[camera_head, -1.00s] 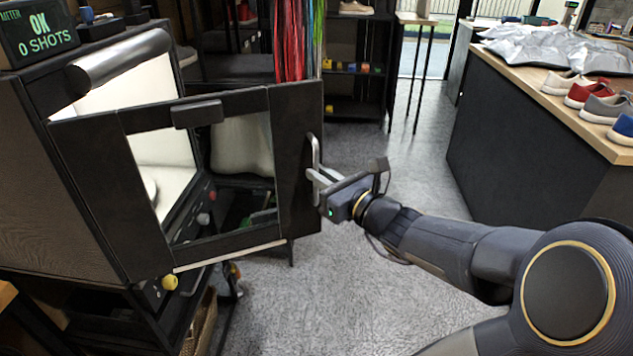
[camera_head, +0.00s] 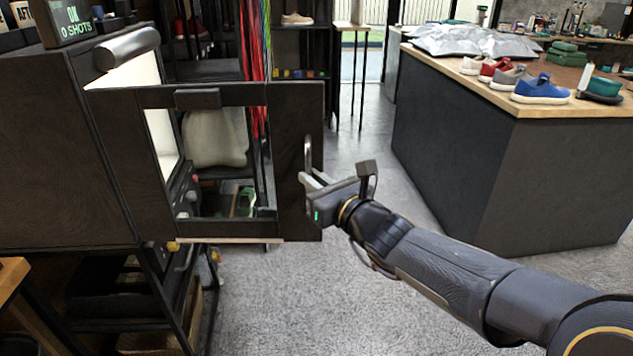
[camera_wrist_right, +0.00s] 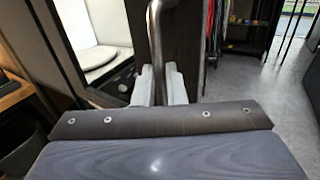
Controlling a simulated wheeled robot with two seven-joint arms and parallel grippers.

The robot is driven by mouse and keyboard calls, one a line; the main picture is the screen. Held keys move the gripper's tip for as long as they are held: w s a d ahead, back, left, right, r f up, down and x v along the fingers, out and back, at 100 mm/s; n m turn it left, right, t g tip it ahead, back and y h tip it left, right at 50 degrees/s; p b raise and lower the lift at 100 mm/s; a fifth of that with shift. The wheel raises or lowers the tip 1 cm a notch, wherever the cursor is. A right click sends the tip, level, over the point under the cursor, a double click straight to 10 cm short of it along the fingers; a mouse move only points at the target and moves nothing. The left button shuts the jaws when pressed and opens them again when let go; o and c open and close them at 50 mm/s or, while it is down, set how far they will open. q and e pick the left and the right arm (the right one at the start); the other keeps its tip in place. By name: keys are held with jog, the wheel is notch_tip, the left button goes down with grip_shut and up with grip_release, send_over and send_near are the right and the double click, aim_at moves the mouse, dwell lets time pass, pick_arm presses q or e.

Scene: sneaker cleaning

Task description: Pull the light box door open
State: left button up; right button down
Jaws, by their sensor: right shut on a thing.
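The light box (camera_head: 60,150) stands at the left with its dark framed door (camera_head: 298,210) swung partly open. The door's window shows the white lit interior (camera_head: 160,135) and things behind it. My right gripper (camera_head: 308,181) is shut on the metal door handle (camera_head: 308,150) near the door's free edge. In the right wrist view the two pale fingers (camera_wrist_right: 160,85) stand on either side of the handle bar (camera_wrist_right: 156,40). My left gripper is not in view.
A dark counter (camera_head: 480,150) with a wooden top stands at the right, bearing several shoes, including a blue one (camera_head: 541,89). Shelves (camera_head: 300,60) stand behind the door. The grey floor (camera_head: 300,300) in front is clear.

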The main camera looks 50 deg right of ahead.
jog(key=shift+w+a+r+y, duration=0.1)
jog(key=shift+a+y, duration=0.2)
jog(key=shift+a, duration=0.2)
jog(key=c, duration=1.5)
grip_release()
jog(key=shift+w+a, duration=0.15)
jog(key=shift+w, duration=0.1)
jog(key=shift+s+d, duration=0.1)
jog(key=shift+d, duration=0.1)
jog(key=s+a+p, duration=0.1)
jog(key=s+p, duration=0.1)
jog(key=s, duration=0.5)
jog(key=shift+s+a, duration=0.3)
jog(key=shift+a, duration=0.05)
